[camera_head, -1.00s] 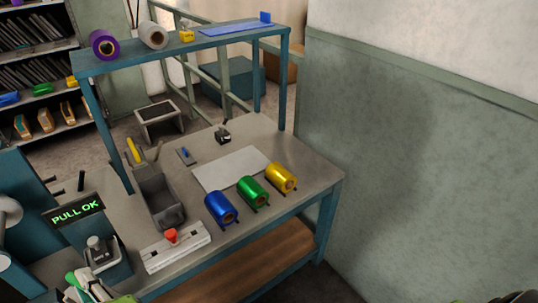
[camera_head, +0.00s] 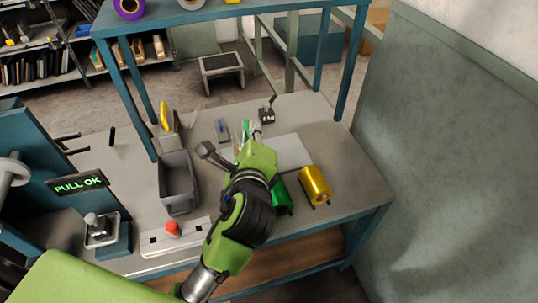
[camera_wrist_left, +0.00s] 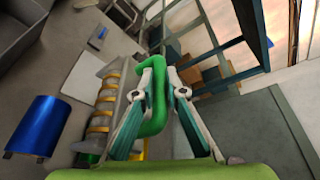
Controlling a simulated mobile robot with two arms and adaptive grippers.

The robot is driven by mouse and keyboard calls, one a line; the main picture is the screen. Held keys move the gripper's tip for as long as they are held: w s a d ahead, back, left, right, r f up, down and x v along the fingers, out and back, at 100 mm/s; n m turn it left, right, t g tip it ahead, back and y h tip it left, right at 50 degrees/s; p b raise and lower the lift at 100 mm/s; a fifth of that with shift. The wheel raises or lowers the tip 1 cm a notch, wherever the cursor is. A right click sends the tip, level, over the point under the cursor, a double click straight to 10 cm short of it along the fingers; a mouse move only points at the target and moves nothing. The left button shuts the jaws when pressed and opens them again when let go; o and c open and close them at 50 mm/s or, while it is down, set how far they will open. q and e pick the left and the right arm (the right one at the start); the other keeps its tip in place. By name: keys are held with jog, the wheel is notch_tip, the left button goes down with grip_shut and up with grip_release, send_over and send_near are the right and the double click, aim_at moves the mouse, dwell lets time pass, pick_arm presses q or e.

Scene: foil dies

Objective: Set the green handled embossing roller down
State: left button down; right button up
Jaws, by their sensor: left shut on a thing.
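My left gripper (camera_wrist_left: 166,78) is shut on the green handle (camera_wrist_left: 152,112) of the embossing roller in the left wrist view. The roller's grey barrel with brass-coloured bands (camera_wrist_left: 103,108) shows to the left of the handle. In the head view my left gripper (camera_head: 246,133) is over the table (camera_head: 345,165), close to the white sheet (camera_head: 294,152). My wrist hides most of the roller there, and I cannot tell whether the roller touches the sheet. My right gripper is out of view.
The green foil roll (camera_head: 281,197) and yellow foil roll (camera_head: 315,184) stand near the front edge. A blue foil roll (camera_wrist_left: 38,126) shows in the wrist view. A grey bin (camera_head: 178,184) is left of my arm. A small dark stamp-like tool (camera_head: 267,114) stands behind the sheet.

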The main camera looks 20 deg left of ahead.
pick_arm(q)
jog(key=shift+w+a+r, duration=0.5)
jog(key=shift+w+r, duration=0.05)
jog(key=shift+w, duration=0.45)
jog(key=w+f+b, duration=0.1)
jog(key=w+f, duration=1.2)
jog(key=w, duration=0.1)
jog(key=shift+a+t+h, duration=0.3)
jog(key=shift+h, duration=0.1)
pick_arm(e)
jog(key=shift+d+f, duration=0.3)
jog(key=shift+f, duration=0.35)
pick_arm(q)
jog(key=shift+b, duration=0.3)
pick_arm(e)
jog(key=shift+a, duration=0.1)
pick_arm(q)
jog(key=c, duration=2.4)
grip_release()
jog(key=shift+f, duration=0.4)
jog(key=o, duration=0.4)
jog(key=shift+c, duration=0.2)
jog(key=shift+s+r, duration=0.1)
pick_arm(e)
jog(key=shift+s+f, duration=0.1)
